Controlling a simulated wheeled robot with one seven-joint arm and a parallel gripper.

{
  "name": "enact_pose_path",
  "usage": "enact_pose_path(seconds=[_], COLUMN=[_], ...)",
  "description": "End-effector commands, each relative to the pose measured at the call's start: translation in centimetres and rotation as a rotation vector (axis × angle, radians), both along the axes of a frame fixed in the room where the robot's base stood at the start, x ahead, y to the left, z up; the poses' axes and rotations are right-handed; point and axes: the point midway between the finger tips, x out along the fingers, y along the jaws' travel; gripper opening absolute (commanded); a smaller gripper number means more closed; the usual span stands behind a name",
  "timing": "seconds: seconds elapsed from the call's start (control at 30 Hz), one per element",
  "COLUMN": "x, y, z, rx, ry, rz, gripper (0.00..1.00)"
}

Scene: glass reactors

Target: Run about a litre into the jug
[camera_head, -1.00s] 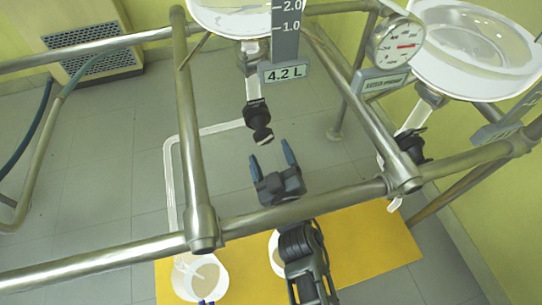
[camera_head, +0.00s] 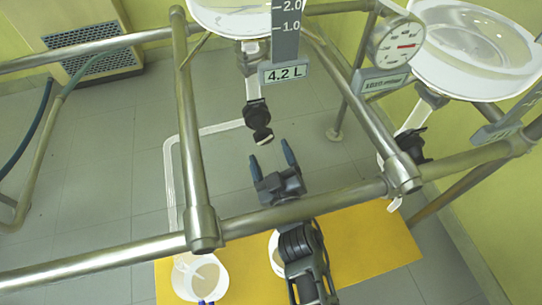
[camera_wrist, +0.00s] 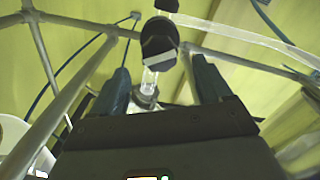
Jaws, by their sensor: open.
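My gripper (camera_head: 270,163) is open and empty. Its fingers point at a black valve knob (camera_head: 257,115) under the left glass reactor (camera_head: 232,18); in the head view the knob lies just beyond the fingertips. In the wrist view the black knob (camera_wrist: 159,40) stands between and beyond the two fingers, with clear glass below it. The scale sign (camera_head: 284,73) on the left reactor reads 4.2 L. A white jug (camera_head: 209,274) stands on the yellow mat at the lower left, with a white tube running near it. Its contents are hard to make out.
Metal frame rails (camera_head: 190,140) run around and in front of my arm. A second reactor (camera_head: 475,50) with its own black valve (camera_head: 411,146) hangs at the right, beside a round gauge (camera_head: 397,42). Another white vessel (camera_head: 276,258) on the yellow mat (camera_head: 370,240) is partly hidden by my arm.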

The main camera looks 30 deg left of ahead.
Motion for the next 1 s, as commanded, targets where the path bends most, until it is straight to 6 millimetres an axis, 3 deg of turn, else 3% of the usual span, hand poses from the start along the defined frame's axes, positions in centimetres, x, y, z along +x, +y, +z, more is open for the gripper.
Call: enact_pose_path(seconds=[0.23, 0.63, 1.0], x=[0.0, -0.2, 3.1], y=[0.0, -0.4, 3.6], z=[0.1, -0.2, -0.5], rx=[-0.013, -0.202, -0.203], ry=[-0.015, -0.238, -0.242], rz=[0.001, 0.001, 0.003], gripper=[0.78, 0.78, 0.78])
